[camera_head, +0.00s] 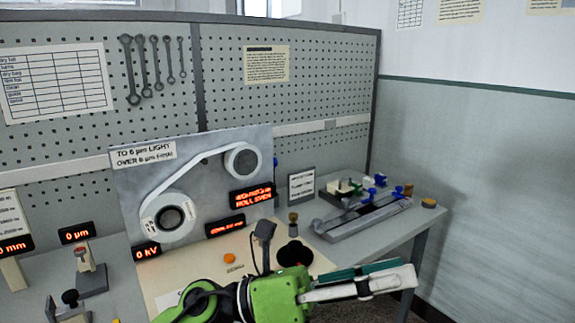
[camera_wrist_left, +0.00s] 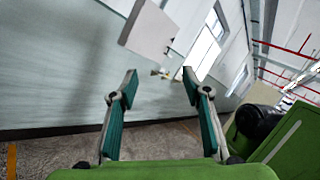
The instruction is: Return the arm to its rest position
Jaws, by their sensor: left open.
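My left arm, green and black, comes in at the bottom of the head view. Its left gripper (camera_head: 404,277) points right, over the front right edge of the bench. In the left wrist view the two teal-padded fingers of the left gripper (camera_wrist_left: 159,80) stand wide apart with nothing between them. Beyond them are the pale wall, the floor and windows, tilted in the picture. My right gripper is not in view.
The bench (camera_head: 375,248) carries an upright grey panel (camera_head: 208,166) with two white rolls joined by a strip. A grey fixture (camera_head: 362,215) stands at the back right. A small knobbed stand (camera_head: 90,272) is at left. Open floor lies right of the bench.

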